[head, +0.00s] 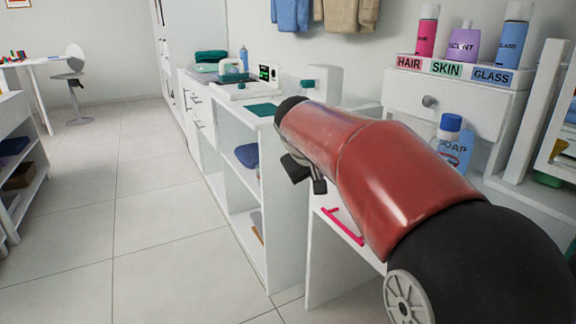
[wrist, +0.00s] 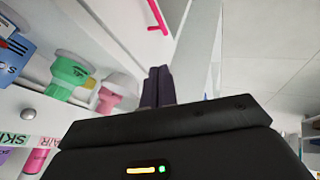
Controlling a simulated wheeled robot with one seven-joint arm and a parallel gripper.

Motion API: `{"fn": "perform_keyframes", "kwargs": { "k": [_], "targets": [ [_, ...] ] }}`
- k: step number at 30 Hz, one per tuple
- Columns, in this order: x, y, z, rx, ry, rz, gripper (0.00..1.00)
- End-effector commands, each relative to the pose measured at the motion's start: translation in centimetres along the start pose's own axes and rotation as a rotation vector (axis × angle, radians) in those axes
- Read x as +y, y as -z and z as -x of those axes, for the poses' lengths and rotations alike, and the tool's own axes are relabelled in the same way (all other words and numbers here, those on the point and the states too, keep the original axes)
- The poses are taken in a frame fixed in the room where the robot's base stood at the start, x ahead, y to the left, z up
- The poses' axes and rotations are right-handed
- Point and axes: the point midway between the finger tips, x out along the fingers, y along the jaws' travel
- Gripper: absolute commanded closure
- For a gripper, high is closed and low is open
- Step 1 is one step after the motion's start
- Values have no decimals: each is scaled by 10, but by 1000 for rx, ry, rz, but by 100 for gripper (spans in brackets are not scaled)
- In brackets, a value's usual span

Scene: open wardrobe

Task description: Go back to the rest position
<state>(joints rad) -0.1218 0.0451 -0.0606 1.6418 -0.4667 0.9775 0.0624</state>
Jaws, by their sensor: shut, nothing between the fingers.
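My gripper (wrist: 158,86) shows in the wrist view with its two dark fingers together and nothing between them. In the head view my red and black arm reaches from the lower right towards the middle, over the white furniture. It hides most of the gripper there; only small dark parts show below the arm's far end. The fingers point towards a white panel and appear clear of the bottles.
A blue soap bottle (head: 455,146) stands close right of my arm. Labelled bottles stand on a rack (head: 460,71) above a drawer (head: 440,103). Green (wrist: 70,75) and pinkish-white (wrist: 118,88) bottles show in the wrist view. The left floor is clear.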

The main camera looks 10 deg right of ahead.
Motion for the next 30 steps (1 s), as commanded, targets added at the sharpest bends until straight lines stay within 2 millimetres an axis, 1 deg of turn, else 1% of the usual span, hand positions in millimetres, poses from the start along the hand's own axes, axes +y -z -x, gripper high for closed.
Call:
{"fn": "perform_keyframes", "kwargs": {
  "k": [2, 5, 8, 9, 11, 12, 14, 15, 18, 19, 21, 24, 26, 30],
  "targets": [
    [-1, -6, 4, -1, 9, -6, 100],
    [-4, -30, 16, -1, 43, -27, 100],
    [-13, -73, 35, -3, 101, -65, 100],
    [-18, -94, 43, -4, 129, -84, 100],
    [-29, -127, 52, -5, 171, -111, 100],
    [-37, -148, 58, -5, 198, -130, 100],
    [-49, -179, 64, -6, 236, -157, 100],
    [-58, -198, 66, -7, 259, -173, 100],
    [-77, -238, 69, -8, 305, -211, 100],
    [-82, -248, 70, -8, 316, -220, 100],
    [-92, -266, 69, -8, 336, -238, 100],
    [-100, -281, 68, -10, 353, -253, 100],
    [-103, -285, 68, -10, 358, -256, 100],
    [-103, -285, 68, -10, 358, -256, 100]
  ]
}}
